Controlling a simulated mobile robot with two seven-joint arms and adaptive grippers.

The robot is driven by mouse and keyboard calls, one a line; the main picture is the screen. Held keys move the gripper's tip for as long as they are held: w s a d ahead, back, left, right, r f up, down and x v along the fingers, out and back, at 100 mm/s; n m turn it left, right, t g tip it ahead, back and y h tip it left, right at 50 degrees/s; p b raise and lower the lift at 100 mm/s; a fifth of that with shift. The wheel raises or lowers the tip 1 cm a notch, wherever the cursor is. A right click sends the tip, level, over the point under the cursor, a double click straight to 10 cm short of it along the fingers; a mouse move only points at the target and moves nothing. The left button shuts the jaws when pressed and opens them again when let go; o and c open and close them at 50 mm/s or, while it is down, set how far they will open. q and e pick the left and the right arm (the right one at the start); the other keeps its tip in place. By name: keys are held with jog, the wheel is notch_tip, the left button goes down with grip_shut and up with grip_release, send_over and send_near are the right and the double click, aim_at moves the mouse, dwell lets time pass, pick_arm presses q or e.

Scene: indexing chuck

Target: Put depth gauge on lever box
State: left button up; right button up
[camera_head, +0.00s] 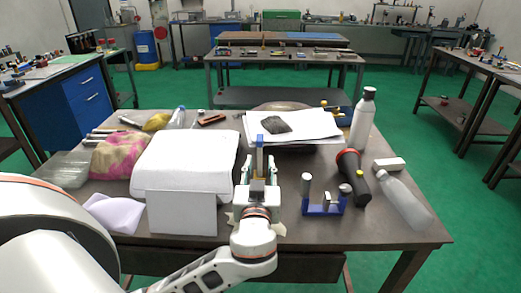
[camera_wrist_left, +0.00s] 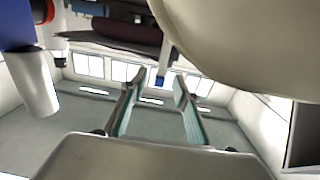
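My left gripper (camera_head: 258,162) is at the middle of the table, pointing away from me, just right of a white box. Its two fingers are apart; they also show apart in the left wrist view (camera_wrist_left: 160,85). A blue bracket with upright metal posts (camera_head: 323,202) stands to the right. I cannot tell which piece is the depth gauge or lever box. My right gripper is not visible.
The white box (camera_head: 185,172) is close on the gripper's left. A black-and-red flashlight (camera_head: 353,176), a bottle (camera_head: 362,122) and a lying clear bottle (camera_head: 403,203) are on the right. White sheets (camera_head: 305,127) with a dark flat piece (camera_head: 275,125) lie behind the gripper.

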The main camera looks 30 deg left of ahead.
aim_at(260, 151)
pick_arm(q)
jog(key=shift+w+a+r, duration=0.2)
jog(key=shift+w+a, duration=0.1)
jog(key=shift+w, duration=0.1)
jog(key=shift+x, duration=1.1)
jog(key=p+x, duration=0.1)
jog(key=x, duration=0.4)
jog(key=shift+s+a+f, duration=0.1)
jog(key=shift+f, duration=0.1)
grip_shut()
